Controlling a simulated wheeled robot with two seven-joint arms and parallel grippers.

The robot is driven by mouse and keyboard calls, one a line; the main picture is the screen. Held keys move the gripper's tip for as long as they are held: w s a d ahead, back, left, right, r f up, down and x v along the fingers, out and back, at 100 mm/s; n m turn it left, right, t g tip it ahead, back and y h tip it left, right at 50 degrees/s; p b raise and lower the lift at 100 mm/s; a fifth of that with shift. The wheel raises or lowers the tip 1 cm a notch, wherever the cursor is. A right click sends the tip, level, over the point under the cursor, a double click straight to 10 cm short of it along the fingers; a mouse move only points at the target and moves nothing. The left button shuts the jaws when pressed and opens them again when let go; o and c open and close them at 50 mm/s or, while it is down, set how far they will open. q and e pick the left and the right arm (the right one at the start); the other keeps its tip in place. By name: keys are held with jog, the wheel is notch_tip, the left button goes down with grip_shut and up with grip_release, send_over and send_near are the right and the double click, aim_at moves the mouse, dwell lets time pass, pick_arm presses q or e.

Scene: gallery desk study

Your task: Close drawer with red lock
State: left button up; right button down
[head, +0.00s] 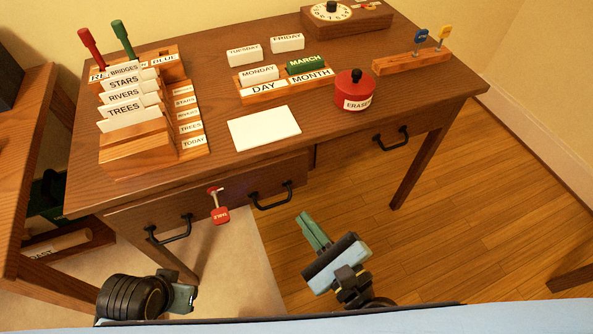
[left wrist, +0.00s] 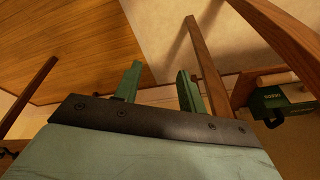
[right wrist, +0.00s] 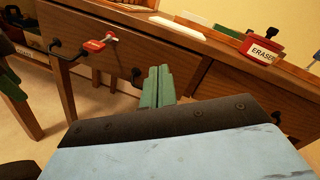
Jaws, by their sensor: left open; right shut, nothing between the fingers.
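The wooden drawer (head: 235,199) with the red lock is at the desk's front left. Its front has two black handles and seems to stand slightly out; how far is hard to tell. The red lock tag (head: 220,215) hangs from a key between the handles; it also shows in the right wrist view (right wrist: 94,45). My right gripper (head: 313,231) is shut and empty, in front of the drawer's right end and apart from it. My left gripper (head: 183,297) is low in front of the left handle (head: 170,232). Its fingers are apart and empty in the left wrist view (left wrist: 158,82).
A second drawer (head: 360,149) with one handle is to the right. The desk top (head: 215,90) holds a wooden card box, day and month blocks, a white card (head: 264,128), a red eraser pot (head: 355,92) and a key rack (head: 411,62). Floor before the desk is open.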

jog(key=d+m+t+h, duration=0.1)
jog(key=d+m+h, duration=0.1)
jog(key=m, duration=0.4)
jog(key=m+h, duration=0.1)
jog(key=m, duration=0.2)
send_near(291, 160)
jog(key=x, duration=0.4)
jog(key=shift+b+x, duration=0.35)
jog(key=shift+x, duration=0.65)
pick_arm(q)
jog(key=shift+d+r, duration=0.15)
jog(key=shift+r, duration=0.55)
jog(key=shift+d+r, duration=0.15)
jog(key=shift+r, duration=0.55)
pick_arm(e)
jog(key=shift+w+a+f, duration=0.1)
jog(key=shift+w+a, duration=0.05)
jog(key=shift+w, duration=0.25)
